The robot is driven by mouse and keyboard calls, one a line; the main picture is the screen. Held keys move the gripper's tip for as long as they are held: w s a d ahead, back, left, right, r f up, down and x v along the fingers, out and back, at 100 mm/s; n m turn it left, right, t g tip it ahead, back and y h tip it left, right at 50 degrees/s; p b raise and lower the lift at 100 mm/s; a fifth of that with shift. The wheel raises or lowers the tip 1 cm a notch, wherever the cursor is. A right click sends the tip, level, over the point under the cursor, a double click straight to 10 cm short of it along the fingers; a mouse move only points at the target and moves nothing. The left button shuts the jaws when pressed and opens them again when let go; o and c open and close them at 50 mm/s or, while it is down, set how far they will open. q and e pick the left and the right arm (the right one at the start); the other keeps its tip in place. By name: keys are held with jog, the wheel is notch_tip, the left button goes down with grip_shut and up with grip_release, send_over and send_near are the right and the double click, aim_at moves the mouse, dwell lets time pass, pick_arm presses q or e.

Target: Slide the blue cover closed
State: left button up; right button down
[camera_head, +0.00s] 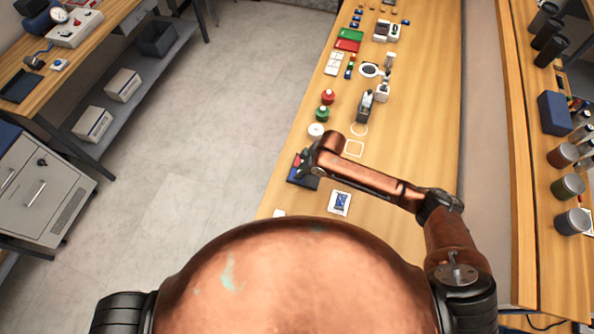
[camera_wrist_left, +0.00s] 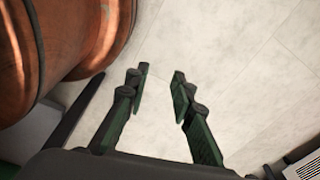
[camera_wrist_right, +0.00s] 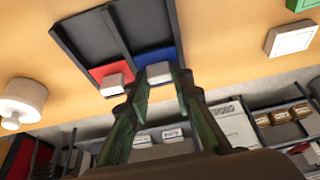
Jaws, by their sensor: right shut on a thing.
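A dark tray (camera_wrist_right: 90,36) with two side-by-side compartments shows in the right wrist view, and in the head view (camera_head: 304,182) at the table's left edge. The blue cover (camera_wrist_right: 157,54) lies at the near end of the right compartment, with dark bare floor beyond it. My right gripper (camera_wrist_right: 160,80) is shut on the blue cover's pale knob (camera_wrist_right: 160,71); it hides much of the tray in the head view. A red cover (camera_wrist_right: 107,70) with its own knob lies at the near end of the left compartment. My left gripper (camera_wrist_left: 160,78) is open and empty above the floor.
A white round knob-like object (camera_wrist_right: 22,100) stands left of the tray, and also in the head view (camera_head: 316,130). A white framed blue item (camera_head: 340,203) lies to the tray's right. Several small objects line the table farther back.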

jog(key=shift+a, duration=0.2)
jog(key=c, duration=2)
grip_release()
jog(key=o, duration=0.3)
jog(key=shift+w, duration=0.1)
jog(key=shift+d+r, duration=0.1)
pick_arm(q)
jog(key=shift+w+d, duration=0.1)
jog(key=shift+w, duration=0.7)
pick_arm(e)
jog(key=v, duration=1.1)
jog(key=shift+d+r, duration=0.15)
jog(key=shift+r, duration=0.2)
